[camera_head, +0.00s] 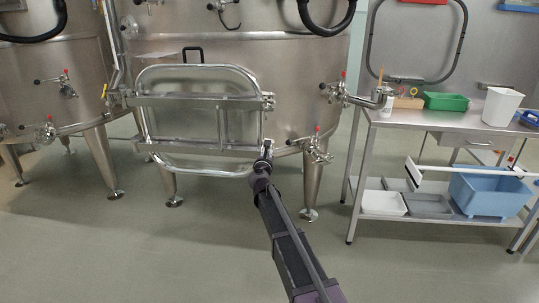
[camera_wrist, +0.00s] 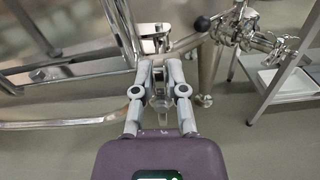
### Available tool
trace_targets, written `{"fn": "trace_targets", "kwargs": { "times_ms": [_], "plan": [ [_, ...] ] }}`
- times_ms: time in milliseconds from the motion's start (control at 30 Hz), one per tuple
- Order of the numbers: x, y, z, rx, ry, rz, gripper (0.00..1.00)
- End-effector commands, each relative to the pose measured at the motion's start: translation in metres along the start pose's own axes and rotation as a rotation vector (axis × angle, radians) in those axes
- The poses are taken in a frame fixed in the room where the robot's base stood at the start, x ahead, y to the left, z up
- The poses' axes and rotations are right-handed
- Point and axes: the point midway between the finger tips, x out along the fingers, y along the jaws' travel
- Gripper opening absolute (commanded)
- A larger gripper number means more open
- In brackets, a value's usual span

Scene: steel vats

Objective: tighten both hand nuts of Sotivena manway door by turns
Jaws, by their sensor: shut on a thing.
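The manway door (camera_head: 178,112) is a rounded rectangular steel frame with crossbars on the front of the middle vat, and it looks closed or nearly so. The upper hand nut (camera_head: 268,100) is at the right end of the upper crossbar, and nothing touches it. The lower hand nut (camera_head: 268,146) is at the right end of the lower crossbar. My gripper (camera_head: 264,160) reaches up to it from below. In the wrist view my gripper (camera_wrist: 159,72) is shut on this lower nut, which is mostly hidden between the fingers. How tight either nut sits cannot be told.
Valves with red-tipped handles (camera_head: 318,148) stick out right of the door. A vat leg (camera_head: 312,185) stands behind my arm. A steel table (camera_head: 440,121) with bins is at the right. The floor in front is clear.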

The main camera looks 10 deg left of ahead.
Motion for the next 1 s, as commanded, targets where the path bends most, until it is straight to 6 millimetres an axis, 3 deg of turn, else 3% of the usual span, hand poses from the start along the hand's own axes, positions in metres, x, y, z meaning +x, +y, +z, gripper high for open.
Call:
{"fn": "trace_targets", "kwargs": {
  "times_ms": [1000],
  "plan": [
    [0.0, -0.022, -0.011, 0.898, 0.001, 0.0, 0.0]
  ]
}}
